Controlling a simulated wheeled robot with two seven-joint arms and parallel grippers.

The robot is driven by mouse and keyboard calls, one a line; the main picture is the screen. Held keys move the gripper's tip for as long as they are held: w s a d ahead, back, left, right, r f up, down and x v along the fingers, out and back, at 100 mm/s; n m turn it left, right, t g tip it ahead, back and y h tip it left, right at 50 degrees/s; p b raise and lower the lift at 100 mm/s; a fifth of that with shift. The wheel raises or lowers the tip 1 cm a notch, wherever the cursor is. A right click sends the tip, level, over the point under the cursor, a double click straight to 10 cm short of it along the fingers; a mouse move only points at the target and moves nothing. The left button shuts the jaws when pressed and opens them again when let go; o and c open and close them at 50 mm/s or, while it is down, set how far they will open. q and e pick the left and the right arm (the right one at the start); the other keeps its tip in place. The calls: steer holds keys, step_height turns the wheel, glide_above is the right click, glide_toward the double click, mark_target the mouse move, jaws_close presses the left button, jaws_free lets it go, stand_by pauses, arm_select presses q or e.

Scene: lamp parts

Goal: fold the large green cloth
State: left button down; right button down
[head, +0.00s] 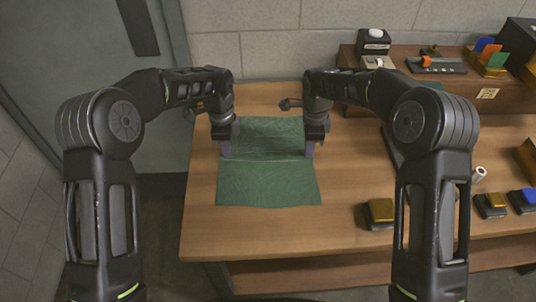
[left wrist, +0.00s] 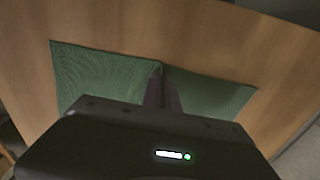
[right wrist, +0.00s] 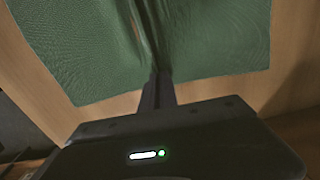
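The large green cloth (head: 268,186) lies on the wooden table, mostly spread out, with a raised crease running across it between my two grippers. My left gripper (head: 226,154) is at the cloth's left edge. In the left wrist view its fingers (left wrist: 162,75) are together, with a ridge of cloth (left wrist: 95,75) starting at their tips. My right gripper (head: 309,152) is at the right edge. In the right wrist view its fingers (right wrist: 157,80) are together and the cloth (right wrist: 215,40) bunches into folds at them. The pinched cloth itself is largely hidden by the fingers.
A gold-topped block (head: 380,212) sits right of the cloth, with more small blocks (head: 490,205) and a white roll (head: 478,174) further right. A wooden shelf (head: 475,90) with small items stands at the back right. The table's front left is clear.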

stand_by(0.7)
